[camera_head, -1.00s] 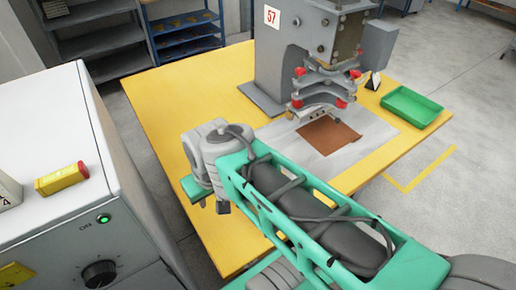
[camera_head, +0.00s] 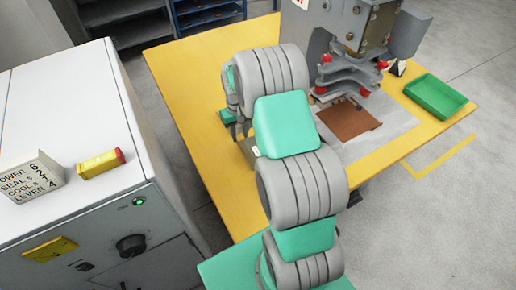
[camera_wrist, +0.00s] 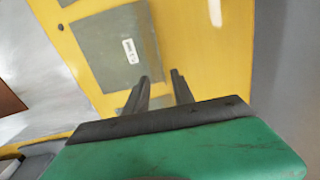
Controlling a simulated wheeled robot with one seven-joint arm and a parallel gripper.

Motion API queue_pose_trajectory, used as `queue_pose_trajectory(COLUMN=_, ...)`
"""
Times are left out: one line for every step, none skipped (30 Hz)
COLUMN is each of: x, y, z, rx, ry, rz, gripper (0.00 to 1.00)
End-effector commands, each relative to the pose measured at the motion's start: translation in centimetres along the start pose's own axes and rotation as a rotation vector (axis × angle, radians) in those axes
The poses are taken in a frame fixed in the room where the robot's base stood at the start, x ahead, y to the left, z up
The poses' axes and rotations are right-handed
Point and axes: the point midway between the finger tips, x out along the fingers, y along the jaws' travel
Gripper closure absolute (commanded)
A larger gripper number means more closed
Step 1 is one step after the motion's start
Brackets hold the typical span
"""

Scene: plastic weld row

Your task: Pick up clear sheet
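A flat grey, see-through-looking sheet (camera_wrist: 105,65) with a small white label lies on the yellow table in the wrist view; I take it for the clear sheet. In the head view my arm hides most of that spot. My gripper (camera_wrist: 160,76) has two dark fingers apart with nothing between them. In the wrist picture the fingertips are beside the sheet's lower right edge; their height above the table is hard to judge. My gripper is mostly hidden behind my arm in the head view.
The yellow table (camera_head: 190,95) carries a grey press (camera_head: 345,35), a brown square (camera_head: 348,119) on a pale plate (camera_head: 398,118), and a green tray (camera_head: 436,95). A grey cabinet at left holds a yellow-red block (camera_head: 100,164) and a lettered sign block (camera_head: 32,178).

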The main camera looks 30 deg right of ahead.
Motion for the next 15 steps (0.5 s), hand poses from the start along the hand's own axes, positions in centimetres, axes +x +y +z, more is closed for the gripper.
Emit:
queue_pose_trajectory(x=0.5, y=-0.1, z=0.1, rx=-0.001, ry=-0.001, rz=0.0, gripper=0.7)
queue_pose_trajectory(x=0.9, y=-0.2, z=0.2, rx=-0.001, ry=-0.002, rz=0.0, gripper=0.7)
queue_pose_trajectory(x=1.5, y=-0.3, z=0.3, rx=-0.001, ry=-0.003, rz=0.0, gripper=0.7)
queue_pose_trajectory(x=2.0, y=-0.3, z=0.5, rx=-0.001, ry=-0.004, rz=-0.001, gripper=0.7)
queue_pose_trajectory(x=2.6, y=-0.4, z=0.5, rx=-0.001, ry=-0.004, rz=-0.001, gripper=0.7)
queue_pose_trajectory(x=3.3, y=-0.5, z=0.6, rx=-0.001, ry=-0.003, rz=0.0, gripper=0.7)
queue_pose_trajectory(x=3.9, y=-0.5, z=0.5, rx=-0.001, ry=-0.001, rz=0.0, gripper=0.7)
queue_pose_trajectory(x=4.4, y=-0.5, z=0.5, rx=-0.001, ry=-0.001, rz=0.0, gripper=0.7)
queue_pose_trajectory(x=4.8, y=-0.5, z=0.5, rx=-0.001, ry=0.0, rz=0.0, gripper=0.7)
queue_pose_trajectory(x=5.1, y=-0.5, z=0.5, rx=-0.001, ry=0.001, rz=0.0, gripper=0.7)
queue_pose_trajectory(x=5.2, y=-0.5, z=0.4, rx=-0.001, ry=0.002, rz=0.0, gripper=0.7)
queue_pose_trajectory(x=5.3, y=-0.5, z=0.4, rx=-0.002, ry=0.003, rz=0.0, gripper=0.7)
queue_pose_trajectory(x=5.4, y=-0.5, z=0.4, rx=-0.002, ry=0.003, rz=0.0, gripper=0.7)
queue_pose_trajectory(x=5.3, y=-0.5, z=0.4, rx=-0.002, ry=0.003, rz=0.001, gripper=0.7)
queue_pose_trajectory(x=5.3, y=-0.5, z=0.4, rx=-0.002, ry=0.003, rz=0.0, gripper=0.7)
